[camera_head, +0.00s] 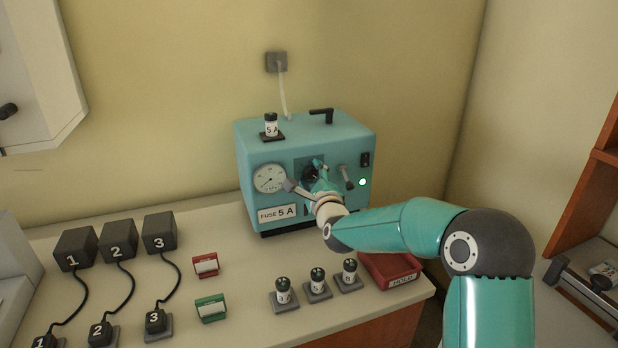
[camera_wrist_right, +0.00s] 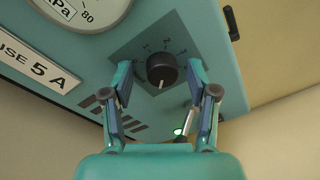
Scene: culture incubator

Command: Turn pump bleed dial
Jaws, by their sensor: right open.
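The pump (camera_head: 305,140) is a teal box on the bench against the wall. Its bleed dial (camera_wrist_right: 162,70) is a black round knob with a white pointer line, on a dark square plate with numbers around it. In the head view the dial (camera_head: 310,174) is partly hidden by my right gripper (camera_head: 317,171). In the right wrist view my right gripper (camera_wrist_right: 159,77) is open, with one finger on each side of the dial. I cannot tell whether the fingers touch it. My left gripper is not in view.
A pressure gauge (camera_head: 270,178) and a lever (camera_head: 345,177) flank the dial. Several fuse bottles stand on the bench and pump, such as one bottle (camera_head: 283,290) in front. A red tray (camera_head: 388,271) sits under my right arm. Numbered black blocks (camera_head: 117,240) stand at left.

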